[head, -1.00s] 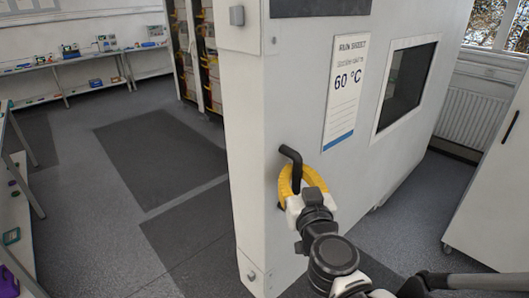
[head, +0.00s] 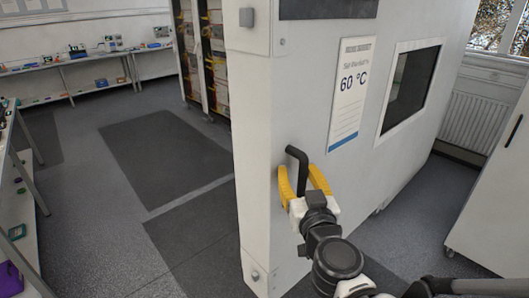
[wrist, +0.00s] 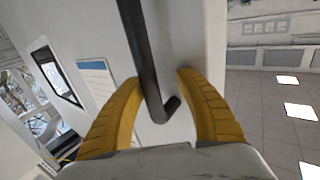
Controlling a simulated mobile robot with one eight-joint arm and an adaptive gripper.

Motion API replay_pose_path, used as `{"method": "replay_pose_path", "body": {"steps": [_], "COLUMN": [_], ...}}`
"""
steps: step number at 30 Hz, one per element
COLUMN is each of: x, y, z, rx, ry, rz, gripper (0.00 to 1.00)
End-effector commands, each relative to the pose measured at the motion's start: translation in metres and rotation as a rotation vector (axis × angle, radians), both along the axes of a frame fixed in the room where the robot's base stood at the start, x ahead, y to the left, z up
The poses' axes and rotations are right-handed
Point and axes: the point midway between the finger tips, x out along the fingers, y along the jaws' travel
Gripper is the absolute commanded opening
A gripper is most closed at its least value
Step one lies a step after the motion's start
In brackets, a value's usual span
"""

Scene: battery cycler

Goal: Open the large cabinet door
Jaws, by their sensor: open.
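The large cabinet door (head: 350,180) is a pale grey panel with a dark window (head: 409,86) and a run sheet reading 60 °C (head: 350,88). Its thick left edge shows in the head view; I cannot tell how far it stands open. A black bar handle (head: 298,160) sits low near that edge, bent at its end. My gripper (head: 301,173) is open, its yellow fingers apart on either side of the handle. In the wrist view the handle (wrist: 143,50) passes between the fingertips (wrist: 160,77), with visible gaps. Its lower attachment is hidden in the head view.
Open grey floor with a dark mat (head: 168,155) lies to the left. Racks with cables (head: 203,60) stand behind, and benches (head: 70,65) line the far left. A white cabinet (head: 495,190) with a black handle stands to the right, near a radiator (head: 470,125).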

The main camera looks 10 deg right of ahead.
Motion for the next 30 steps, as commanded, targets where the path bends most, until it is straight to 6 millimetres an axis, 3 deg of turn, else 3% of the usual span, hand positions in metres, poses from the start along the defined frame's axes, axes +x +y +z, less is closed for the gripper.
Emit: {"method": "replay_pose_path", "body": {"steps": [8,24,30], "x": [0.000,0.000,0.000], "y": [-0.001,0.000,0.000], "z": [0.009,0.086,0.099], "rx": [0.000,0.001,0.001], "ry": [0.000,0.000,0.000], "rz": [-0.002,0.001,0.002], "gripper": [0.41,0.41,0.41]}}
